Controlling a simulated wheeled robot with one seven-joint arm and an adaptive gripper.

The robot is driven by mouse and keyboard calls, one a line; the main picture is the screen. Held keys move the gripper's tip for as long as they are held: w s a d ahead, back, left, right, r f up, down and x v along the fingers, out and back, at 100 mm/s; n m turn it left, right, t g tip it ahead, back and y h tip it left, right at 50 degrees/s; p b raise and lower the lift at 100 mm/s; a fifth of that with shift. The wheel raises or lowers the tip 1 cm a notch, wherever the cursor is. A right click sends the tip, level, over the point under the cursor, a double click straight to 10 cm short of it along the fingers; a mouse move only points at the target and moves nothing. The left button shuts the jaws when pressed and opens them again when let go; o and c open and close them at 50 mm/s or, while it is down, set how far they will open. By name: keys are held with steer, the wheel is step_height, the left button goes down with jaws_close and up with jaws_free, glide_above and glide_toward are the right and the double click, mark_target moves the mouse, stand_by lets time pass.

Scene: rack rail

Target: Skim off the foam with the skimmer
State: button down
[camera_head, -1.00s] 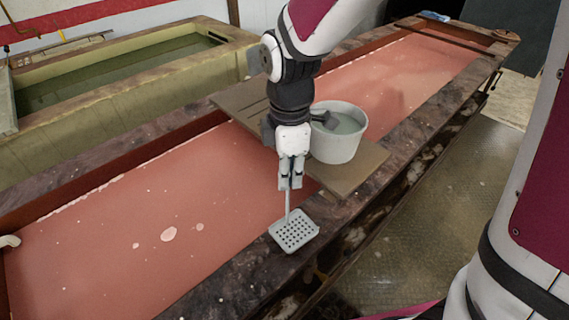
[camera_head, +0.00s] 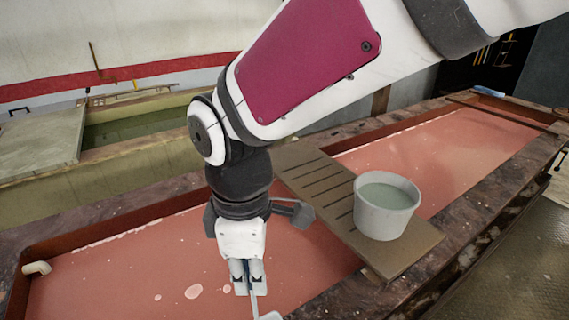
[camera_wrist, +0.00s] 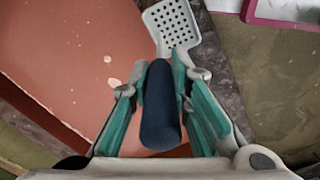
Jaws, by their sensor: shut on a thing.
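My gripper (camera_head: 248,288) is shut on the dark blue handle (camera_wrist: 160,110) of the skimmer, between teal finger pads. The skimmer's square perforated plate (camera_wrist: 173,25) shows at the top of the wrist view, seen against the vat's dark rim; I cannot tell its height above it. In the head view only a piece of the skimmer (camera_head: 268,316) shows at the bottom edge. Pale foam patches (camera_head: 193,291) float on the pink liquid (camera_head: 120,285) left of my gripper. They also show in the wrist view (camera_wrist: 113,83), left of the skimmer.
A white bucket (camera_head: 384,222) of grey-green liquid stands on a slatted board (camera_head: 325,195) across the vat, right of my gripper. The vat's stone rim (camera_head: 120,212) surrounds the pink liquid. A second vat (camera_head: 140,160) with green liquid lies behind. A pale pipe (camera_head: 37,268) enters at left.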

steer(key=shift+s+a+r, duration=0.1)
steer(key=shift+s+a, duration=0.05)
steer(key=shift+a, duration=0.05)
steer(key=shift+s+a+r+p, duration=0.1)
steer(key=shift+r+p, duration=0.3)
steer(key=shift+r, duration=0.1)
steer(key=shift+r+p, duration=0.7)
steer(key=shift+r, duration=0.3)
